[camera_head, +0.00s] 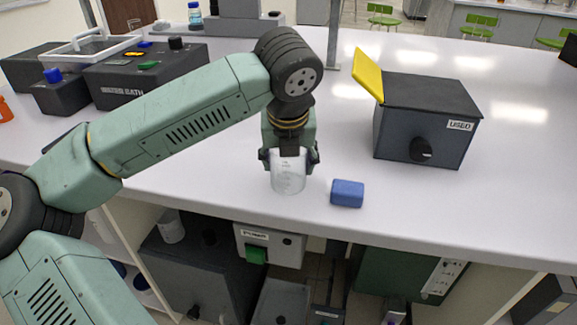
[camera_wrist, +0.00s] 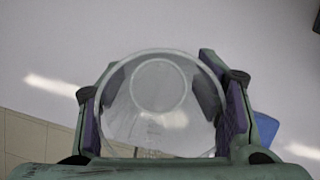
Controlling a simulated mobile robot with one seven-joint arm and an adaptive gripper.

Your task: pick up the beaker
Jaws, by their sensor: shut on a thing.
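The beaker (camera_head: 288,178) is clear glass with faint markings and is upright near the front edge of the bench in the head view. My gripper (camera_head: 289,160) comes down from above and is shut on the beaker, with one finger on each side of its upper part. In the wrist view the beaker (camera_wrist: 158,105) fills the middle, seen through its open top, between the two padded fingers. I cannot tell whether its base touches the bench.
A blue block (camera_head: 347,193) lies just right of the beaker. A dark box labelled USED (camera_head: 425,120) with a yellow flap stands further right. A water bath (camera_head: 150,75) stands at the back left. The bench's front edge is close, with shelves below.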

